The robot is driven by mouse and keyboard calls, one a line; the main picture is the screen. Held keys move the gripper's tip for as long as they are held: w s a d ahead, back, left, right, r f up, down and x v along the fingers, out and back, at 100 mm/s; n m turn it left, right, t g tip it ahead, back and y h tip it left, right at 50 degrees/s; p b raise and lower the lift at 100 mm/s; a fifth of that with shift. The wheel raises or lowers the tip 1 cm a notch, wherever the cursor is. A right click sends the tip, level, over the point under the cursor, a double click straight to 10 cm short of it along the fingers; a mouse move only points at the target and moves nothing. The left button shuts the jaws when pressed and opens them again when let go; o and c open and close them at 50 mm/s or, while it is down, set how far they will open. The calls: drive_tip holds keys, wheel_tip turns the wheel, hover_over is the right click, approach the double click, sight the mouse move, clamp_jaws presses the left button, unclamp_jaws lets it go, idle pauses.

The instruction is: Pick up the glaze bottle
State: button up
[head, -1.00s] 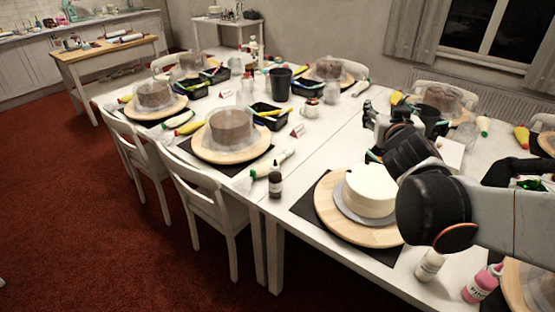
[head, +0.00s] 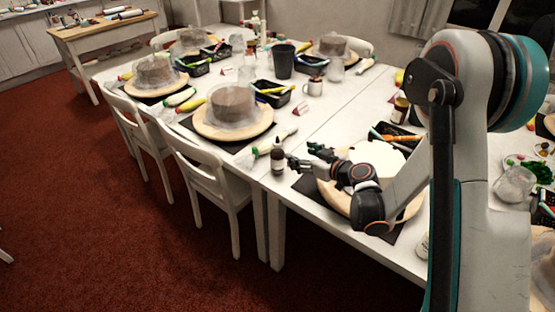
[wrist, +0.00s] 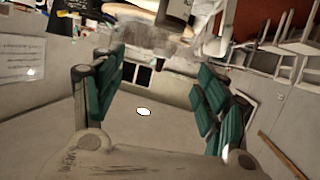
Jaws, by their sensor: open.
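A small dark bottle (head: 277,160) with a pale label, which looks like the glaze bottle, stands upright on the white table near its front edge in the head view. My gripper (head: 303,156) is open and empty, low over the table just right of the bottle, its fingers pointing toward it. I see a small gap between them. In the wrist view the teal finger pads (wrist: 160,95) are spread wide with nothing between them. A pale object with a dark end (wrist: 178,12) shows at the top there; I cannot tell whether it is the bottle.
A chair (head: 205,180) stands at the front edge.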

approach(277, 156)
drive_tip(key=d+f, duration=0.1)
drive_tip(key=d, duration=0.1)
drive_tip(key=shift+g, duration=0.6)
drive_tip(key=x, duration=0.8)
drive_tip(key=shift+d+f, duration=0.1)
drive_tip(key=shift+f, duration=0.1)
drive_tip(key=shift+w+r+b+x, duration=0.15)
drive_tip(key=shift+b+x, duration=0.25)
drive_tip(key=shift+x, duration=0.6)
drive_tip(key=shift+w+r+b+x, duration=0.15)
drive_tip(key=shift+b+x, duration=0.25)
drive_tip(key=shift+x, duration=0.55)
drive_tip(key=shift+w+r+b+x, duration=0.15)
drive_tip(key=shift+b+x, duration=0.25)
drive_tip(key=shift+x, duration=0.6)
drive_tip(key=shift+s+d, duration=0.1)
drive_tip(key=shift+d, duration=0.1)
drive_tip(key=c, duration=0.9)
